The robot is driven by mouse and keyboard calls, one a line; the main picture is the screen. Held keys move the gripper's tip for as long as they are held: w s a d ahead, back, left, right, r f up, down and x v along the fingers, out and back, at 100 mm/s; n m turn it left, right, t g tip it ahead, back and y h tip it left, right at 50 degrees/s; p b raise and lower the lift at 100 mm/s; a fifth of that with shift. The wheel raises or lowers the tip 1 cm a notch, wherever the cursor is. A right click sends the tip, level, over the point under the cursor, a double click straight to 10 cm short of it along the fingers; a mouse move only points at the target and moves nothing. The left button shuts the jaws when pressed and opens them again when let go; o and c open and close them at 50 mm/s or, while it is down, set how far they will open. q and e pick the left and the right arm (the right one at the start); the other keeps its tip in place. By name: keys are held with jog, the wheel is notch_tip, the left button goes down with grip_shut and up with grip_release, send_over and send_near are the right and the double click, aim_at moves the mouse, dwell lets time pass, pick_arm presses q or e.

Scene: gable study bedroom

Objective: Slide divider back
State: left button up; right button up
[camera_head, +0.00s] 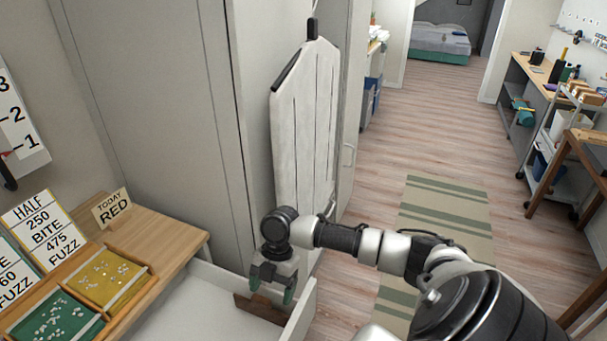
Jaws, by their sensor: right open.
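A brown wooden divider (258,309) shows in the white open drawer (205,312), near the drawer's right end. My right gripper (271,289) points down over the drawer, right at the divider. Its two green-tipped fingers are apart, and part of the divider is hidden behind them. I cannot tell whether the fingers touch the divider. My left gripper is out of view.
A wooden desktop (165,240) stands above the drawer, with a yellow tray (108,279), a green tray (55,318) and a sign reading TODAY RED (112,208). A folded ironing board (304,125) hangs behind my gripper. Open floor and a striped rug (445,215) lie right.

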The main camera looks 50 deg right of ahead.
jog(key=s+d+r, duration=0.3)
jog(key=s+r, duration=0.2)
jog(key=s, duration=0.2)
jog(key=shift+s+d, duration=0.25)
jog(key=shift+d, duration=0.15)
